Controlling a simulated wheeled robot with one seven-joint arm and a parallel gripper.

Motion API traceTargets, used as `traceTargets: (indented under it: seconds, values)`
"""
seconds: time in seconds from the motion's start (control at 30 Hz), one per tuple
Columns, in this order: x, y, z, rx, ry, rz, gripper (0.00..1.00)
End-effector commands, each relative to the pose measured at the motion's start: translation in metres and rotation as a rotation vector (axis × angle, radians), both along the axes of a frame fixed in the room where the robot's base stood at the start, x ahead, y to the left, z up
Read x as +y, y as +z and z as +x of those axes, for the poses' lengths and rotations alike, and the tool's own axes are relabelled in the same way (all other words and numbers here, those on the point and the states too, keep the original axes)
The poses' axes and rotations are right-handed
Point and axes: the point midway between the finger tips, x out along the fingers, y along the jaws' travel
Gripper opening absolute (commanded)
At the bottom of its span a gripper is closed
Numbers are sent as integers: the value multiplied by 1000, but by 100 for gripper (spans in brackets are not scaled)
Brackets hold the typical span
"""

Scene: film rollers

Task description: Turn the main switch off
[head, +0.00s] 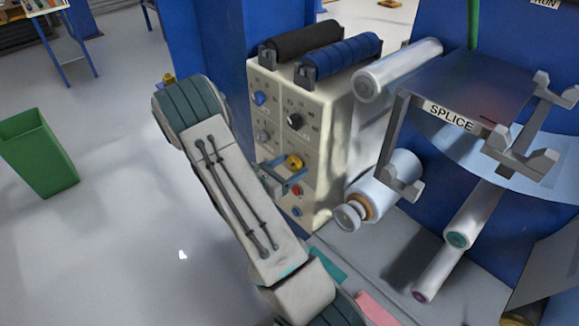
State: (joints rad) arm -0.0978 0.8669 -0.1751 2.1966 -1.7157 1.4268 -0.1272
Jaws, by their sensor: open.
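The beige control cabinet (322,178) stands in the middle of the head view, with several knobs and buttons on its front panel. A yellow rotary knob (293,161), which looks like the main switch, sits low on the panel. Its pointer position is too small to read. My gripper (295,172) is open in front of the panel at this knob. One finger passes by the knob and the other is just below it. I cannot tell whether either finger touches the knob. My arm hides part of the panel's lower left.
A blue knob (259,98), a black knob (295,121), a grey knob (263,136), a red button (297,191) and a blue button (296,212) are on the same panel. Film rollers and a SPLICE table (450,117) crowd the right. Open floor lies left, with a green bin (38,150).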

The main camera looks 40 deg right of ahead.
Motion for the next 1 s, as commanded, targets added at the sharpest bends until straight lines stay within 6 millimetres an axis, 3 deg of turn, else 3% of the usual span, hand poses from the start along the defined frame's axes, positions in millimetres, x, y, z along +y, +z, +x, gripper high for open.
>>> traceTargets:
  seconds: [0.07, 0.23, 0.67, 1.0]
  values:
    - [0, 0, 0, 0, 0, 0, 68]
    - [0, 0, 0, 0, 0, 0, 24]
    - [1, 1, 0, 64, 1, -8, 23]
    - [1, 3, 0, 316, 2, -44, 23]
